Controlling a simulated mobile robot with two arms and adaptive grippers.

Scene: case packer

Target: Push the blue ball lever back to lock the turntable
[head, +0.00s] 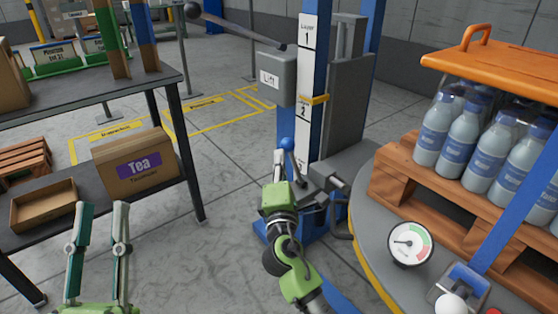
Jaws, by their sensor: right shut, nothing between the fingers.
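The blue ball lever (287,144) stands at the foot of the blue lift column, beside the turntable (366,222), a grey round platform with a yellow edge. My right gripper (281,162) is shut and empty, with its fingertips close at the blue ball lever. I cannot tell whether they touch it. My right gripper's green body hides what lies below the lever. My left gripper (99,215) is open and empty at the lower left, in front of the dark shelf and far from the lever.
A wooden pallet (398,188) with bottles (433,134) under an orange cover (497,66) stands on the turntable. A gauge (410,243) sits near its front edge. The shelf (185,133) holds a Tea box (135,181) and an open tray (44,207). Floor between shelf and column is clear.

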